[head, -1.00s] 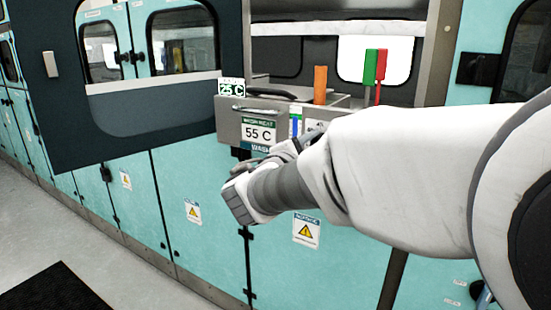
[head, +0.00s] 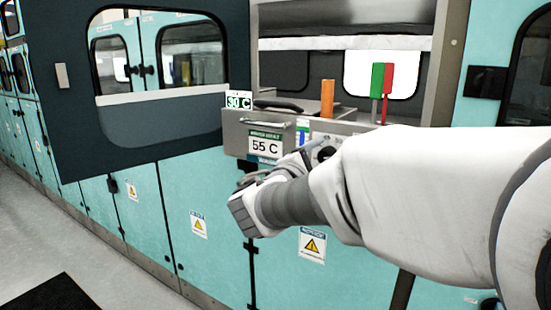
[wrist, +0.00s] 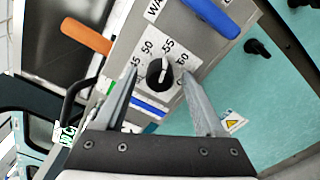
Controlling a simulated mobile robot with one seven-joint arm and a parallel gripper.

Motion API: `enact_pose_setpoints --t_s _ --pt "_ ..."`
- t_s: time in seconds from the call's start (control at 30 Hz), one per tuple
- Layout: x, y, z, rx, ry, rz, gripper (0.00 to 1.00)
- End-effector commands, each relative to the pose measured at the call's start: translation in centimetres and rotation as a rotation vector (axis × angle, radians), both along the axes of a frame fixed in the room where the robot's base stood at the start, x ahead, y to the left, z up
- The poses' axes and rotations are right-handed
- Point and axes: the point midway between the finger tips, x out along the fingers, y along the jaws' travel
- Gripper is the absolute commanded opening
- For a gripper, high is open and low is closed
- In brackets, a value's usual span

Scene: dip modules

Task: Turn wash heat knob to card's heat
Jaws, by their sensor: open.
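The wash heat knob (wrist: 160,72) is black and round with a pale pointer mark. It sits on a white dial plate in the wrist view, with 45, 50, 55 and 60 around it. My gripper (wrist: 159,68) is open, one finger on each side of the knob; I cannot tell whether either touches it. The card (head: 265,143) on the panel front reads 55 C in the head view. A small green display (head: 239,100) above the panel's left end appears to read 30 C. In the head view my arm hides most of the dial area.
An orange handle (head: 327,99) and green (head: 377,80) and red (head: 387,79) upright handles stand behind the panel. A bar handle (head: 265,123) crosses its front. Teal cabinet doors lie below, and a dark framed window panel (head: 150,75) stands left.

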Motion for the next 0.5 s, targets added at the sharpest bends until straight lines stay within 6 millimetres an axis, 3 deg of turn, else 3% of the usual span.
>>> enact_pose_setpoints --t_s 0.23,0.5 --pt "-1.3 1.1 0.2 0.0 -0.002 0.004 0.71" --pt "-6.3 4.7 0.2 0.0 0.0 0.006 0.71"
